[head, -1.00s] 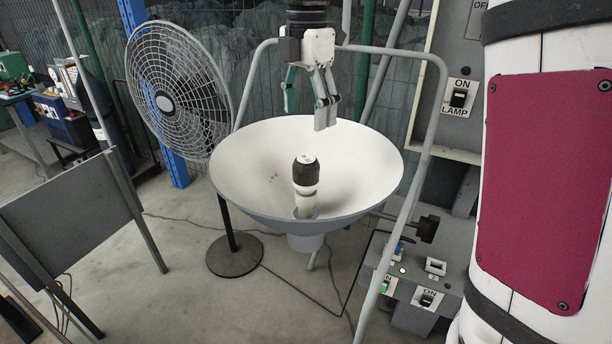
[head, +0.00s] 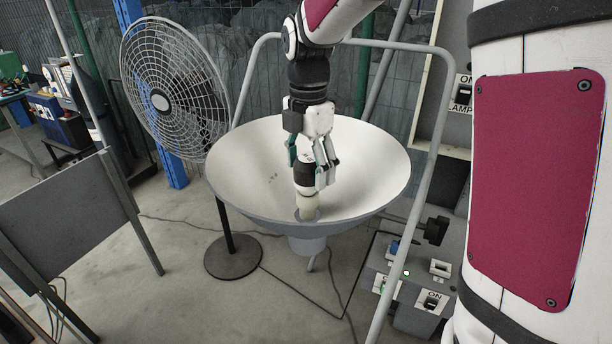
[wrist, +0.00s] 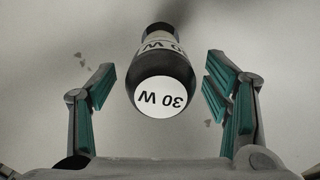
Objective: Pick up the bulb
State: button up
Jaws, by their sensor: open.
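The bulb (head: 304,177) stands upright in the middle of the white dish, its dark top partly hidden by my fingers in the head view. In the wrist view the bulb (wrist: 161,88) shows a black body and a white round label reading "30 W". My gripper (head: 318,170) points down into the dish at the bulb's upper part. In the wrist view my gripper (wrist: 160,105) is open, its teal-padded fingers on either side of the bulb with a gap on each side. The bulb's lower end sits at a pale socket (head: 307,203).
The wide white dish (head: 240,165) surrounds the bulb, and a grey tube frame (head: 428,150) arches around it. A fan (head: 172,85) stands at the left. A control box (head: 420,290) with switches is at the lower right.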

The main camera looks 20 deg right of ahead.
jog(key=shift+f, duration=0.15)
jog(key=c, duration=1.3)
jog(key=shift+c, duration=0.2)
notch_tip(320, 180, up, 18)
jog(key=p, duration=0.1)
jog(key=shift+f+p, duration=0.15)
jog(key=shift+p, duration=0.25)
dwell(0.7)
notch_tip(320, 180, up, 10)
jog(key=shift+b, duration=0.35)
dwell(1.1)
